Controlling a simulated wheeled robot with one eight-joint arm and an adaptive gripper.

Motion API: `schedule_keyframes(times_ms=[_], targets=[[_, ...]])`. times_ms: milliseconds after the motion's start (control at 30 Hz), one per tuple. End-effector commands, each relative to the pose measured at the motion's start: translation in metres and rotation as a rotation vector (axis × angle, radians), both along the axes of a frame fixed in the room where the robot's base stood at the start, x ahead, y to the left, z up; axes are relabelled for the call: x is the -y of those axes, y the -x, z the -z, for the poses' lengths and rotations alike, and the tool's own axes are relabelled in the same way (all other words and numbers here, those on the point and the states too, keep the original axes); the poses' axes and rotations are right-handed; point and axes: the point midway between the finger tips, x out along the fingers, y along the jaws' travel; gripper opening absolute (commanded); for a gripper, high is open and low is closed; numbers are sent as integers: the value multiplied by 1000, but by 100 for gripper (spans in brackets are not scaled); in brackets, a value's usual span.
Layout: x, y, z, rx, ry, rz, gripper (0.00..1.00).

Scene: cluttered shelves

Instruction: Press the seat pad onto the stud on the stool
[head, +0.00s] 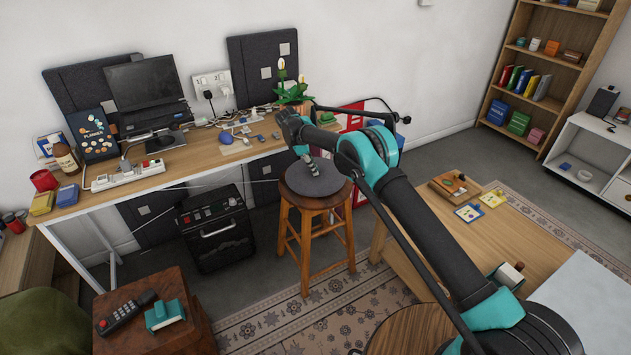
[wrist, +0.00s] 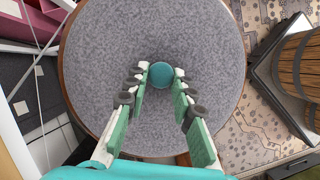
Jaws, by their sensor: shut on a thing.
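The round grey seat pad (head: 332,183) lies over the top of the wooden stool (head: 318,203) in the head view. In the wrist view the pad (wrist: 105,65) fills the middle, with a thin brown stool edge (wrist: 62,75) showing along its left side. A teal knob (wrist: 160,72) stands at the pad's centre. My gripper (head: 314,166) reaches down to the pad's middle; in the wrist view my gripper (wrist: 160,82) has its fingertips on both sides of the knob, closed on it. The stud is hidden under the pad. I cannot tell whether the pad sits flush.
A cluttered desk (head: 180,170) stands behind the stool, with a black amplifier-like box (head: 218,232) below it. A wooden table (head: 540,240) is at the right, a small side table (head: 150,335) at the front left. A patterned rug (head: 320,320) covers the floor in front.

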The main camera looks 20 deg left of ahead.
Motion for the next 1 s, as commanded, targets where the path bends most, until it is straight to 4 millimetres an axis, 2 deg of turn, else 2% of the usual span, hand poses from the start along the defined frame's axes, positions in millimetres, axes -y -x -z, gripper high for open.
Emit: schedule_keyframes(times_ms=[1000], targets=[[0,0,8,0,0,0,0]])
